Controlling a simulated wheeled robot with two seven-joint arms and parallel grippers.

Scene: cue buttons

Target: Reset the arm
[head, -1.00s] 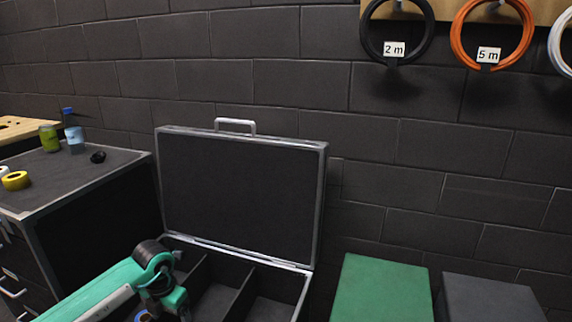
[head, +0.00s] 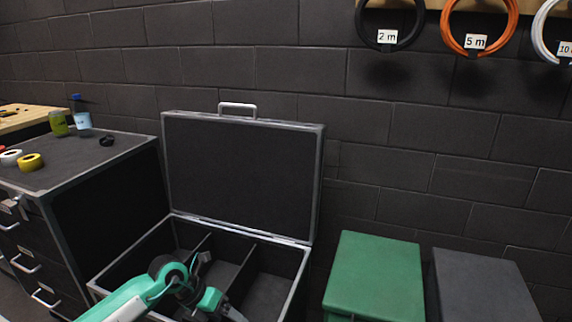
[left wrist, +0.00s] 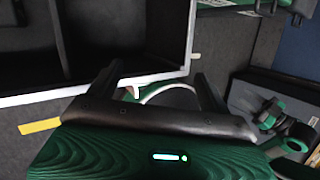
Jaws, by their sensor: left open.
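My left arm (head: 140,297) is green and black and comes in from the bottom left of the head view, in front of the open case. Its gripper is not clear there, at the bottom edge. In the left wrist view my left gripper (left wrist: 158,88) shows two dark fingers spread apart with nothing held between them. The open case (head: 305,278) has dark compartments and a raised lid; its pale rim (left wrist: 130,80) lies beyond the fingers in the left wrist view. My right gripper is in neither view.
A dark cabinet (head: 110,215) with tape rolls and bottles on top stands left of the case. A green box (head: 375,275) and a grey box (head: 485,290) stand to the right. Labelled cable coils (head: 480,50) hang on the wall. A yellow strip (left wrist: 40,126) lies on the floor.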

